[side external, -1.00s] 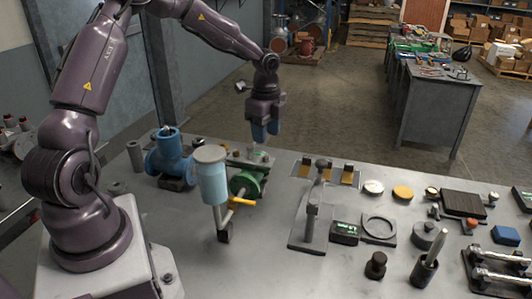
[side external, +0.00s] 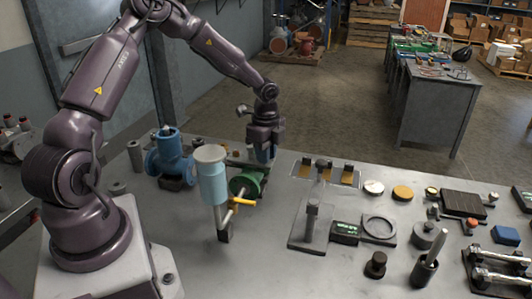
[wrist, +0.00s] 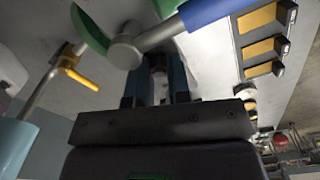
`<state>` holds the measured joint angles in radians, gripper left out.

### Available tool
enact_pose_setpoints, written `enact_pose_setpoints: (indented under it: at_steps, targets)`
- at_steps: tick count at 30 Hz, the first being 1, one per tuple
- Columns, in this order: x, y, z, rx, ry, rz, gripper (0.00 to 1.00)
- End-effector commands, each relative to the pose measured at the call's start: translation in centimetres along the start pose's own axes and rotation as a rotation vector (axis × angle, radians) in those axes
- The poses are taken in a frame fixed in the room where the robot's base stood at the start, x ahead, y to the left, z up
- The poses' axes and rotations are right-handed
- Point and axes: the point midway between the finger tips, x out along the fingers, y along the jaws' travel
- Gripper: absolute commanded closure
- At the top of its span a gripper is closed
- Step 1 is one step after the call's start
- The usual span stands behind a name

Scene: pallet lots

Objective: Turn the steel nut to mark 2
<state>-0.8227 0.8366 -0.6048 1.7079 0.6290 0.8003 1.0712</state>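My gripper (side external: 263,158) points down at the back of the bench, just behind the green flanged part (side external: 248,181). Its blue fingers hide the spot where the small steel nut sat, so I cannot see the nut in the side view. In the wrist view, the fingers of my gripper (wrist: 159,82) stand a little apart, with a small pale metal piece (wrist: 158,66) between them, probably the nut. Whether the fingers press on it is too dark to tell. No numbered mark is legible in either view.
A light-blue cylinder (side external: 213,185) and a yellow handle (side external: 244,203) stand in front of the green part. A blue valve body (side external: 169,153) is to the left. A stand (side external: 312,220) is to the right. In the wrist view, a grey hub (wrist: 125,52) lies close to the fingers.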

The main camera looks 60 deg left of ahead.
Motion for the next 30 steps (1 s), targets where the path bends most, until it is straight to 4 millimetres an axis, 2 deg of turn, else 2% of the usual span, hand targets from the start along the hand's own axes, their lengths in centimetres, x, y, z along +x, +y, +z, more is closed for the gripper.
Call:
enact_pose_setpoints:
  at_steps: [8,14,30]
  targets:
    - [-0.07,-0.01,-0.03,-0.024,-0.001,-0.001,1.0]
    - [-0.09,-0.03,-0.06,-0.111,-0.001,-0.002,1.0]
    - [-0.15,-0.04,-0.07,-0.588,-0.001,-0.002,1.0]
